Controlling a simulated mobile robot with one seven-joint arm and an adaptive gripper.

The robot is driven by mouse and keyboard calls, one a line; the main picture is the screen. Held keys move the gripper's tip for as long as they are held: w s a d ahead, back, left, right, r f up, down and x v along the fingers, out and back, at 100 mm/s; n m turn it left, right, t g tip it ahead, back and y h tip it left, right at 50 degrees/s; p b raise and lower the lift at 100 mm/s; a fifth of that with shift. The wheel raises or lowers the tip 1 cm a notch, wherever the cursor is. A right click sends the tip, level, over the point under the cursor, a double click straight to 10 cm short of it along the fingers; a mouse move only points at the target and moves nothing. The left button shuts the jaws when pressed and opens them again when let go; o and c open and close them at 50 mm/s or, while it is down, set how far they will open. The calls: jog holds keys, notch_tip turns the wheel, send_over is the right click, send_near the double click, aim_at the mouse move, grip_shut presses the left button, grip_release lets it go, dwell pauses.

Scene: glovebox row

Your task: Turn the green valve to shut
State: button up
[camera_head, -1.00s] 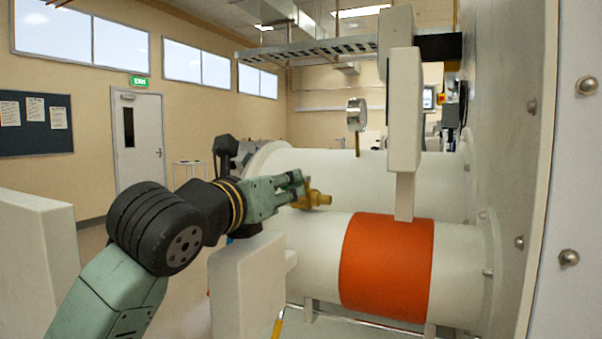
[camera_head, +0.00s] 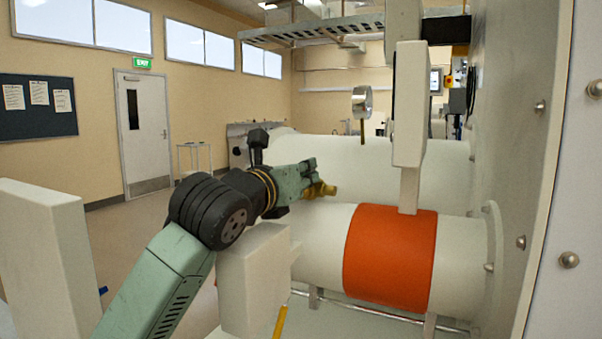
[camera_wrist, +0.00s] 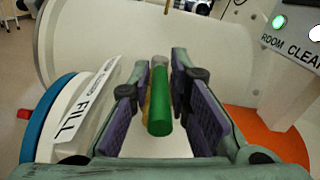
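The green valve's handle (camera_wrist: 160,112) is a green bar in the middle of the wrist view, with its rounded end towards me. My gripper (camera_wrist: 165,90) is open, with one finger on each side of the handle and what looks like a gap to each. In the head view my gripper (camera_head: 312,178) is at the brass valve body (camera_head: 322,190), beside the pale cylinders. The green handle cannot be made out there, hidden by the fingers. Brass also shows behind the handle in the wrist view.
A white plate marked FILL (camera_wrist: 85,105) and a blue-rimmed disc (camera_wrist: 48,115) stand close left of my gripper. An orange band (camera_head: 390,260) wraps the near cylinder (camera_head: 318,242). A round gauge (camera_head: 362,103) stands behind. A ROOM CLEAR sign (camera_wrist: 290,45) is at upper right.

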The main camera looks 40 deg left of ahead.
grip_shut()
dwell(0.3)
